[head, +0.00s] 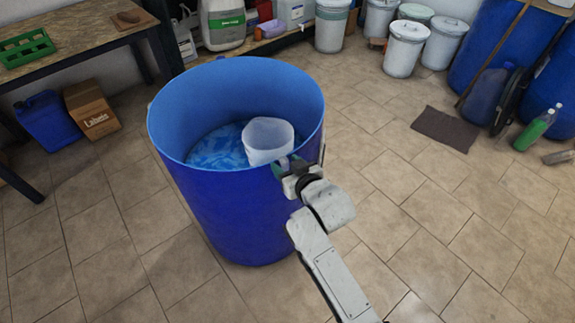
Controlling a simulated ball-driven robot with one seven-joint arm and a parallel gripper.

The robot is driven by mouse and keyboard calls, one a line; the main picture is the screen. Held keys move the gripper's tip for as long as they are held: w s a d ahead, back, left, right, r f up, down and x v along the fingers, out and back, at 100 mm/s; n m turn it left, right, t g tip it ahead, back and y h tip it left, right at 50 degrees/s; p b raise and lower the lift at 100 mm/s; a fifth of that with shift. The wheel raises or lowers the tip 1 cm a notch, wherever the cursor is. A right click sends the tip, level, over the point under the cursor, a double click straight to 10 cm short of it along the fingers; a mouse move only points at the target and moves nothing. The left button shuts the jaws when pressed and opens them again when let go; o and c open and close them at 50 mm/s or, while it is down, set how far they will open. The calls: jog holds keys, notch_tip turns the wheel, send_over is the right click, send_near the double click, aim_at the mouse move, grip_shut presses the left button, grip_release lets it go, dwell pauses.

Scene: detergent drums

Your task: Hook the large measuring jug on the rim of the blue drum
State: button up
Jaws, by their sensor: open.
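The blue drum (225,205) stands open in the middle of the head view, with a blue patterned surface (213,147) low inside it. The large measuring jug (267,138) is whitish and translucent. It shows at the drum's right front rim, with its body over the inside of the drum. My gripper (281,167) is at that rim, right beside the jug's lower right side, with its jaws open. The jug's handle is hidden by my gripper, so I cannot tell whether it sits on the rim or touches the fingers.
A workbench (85,38) with a green crate (25,47) stands at the upper left. A cardboard box (92,110) and a blue canister (47,121) are below it. White buckets (403,48) stand at the back. A dark mat (444,129) and a green bottle (535,129) lie right. Tiled floor around the drum is clear.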

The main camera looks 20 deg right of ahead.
jog(key=shift+c, duration=0.2)
grip_shut()
dwell(0.6)
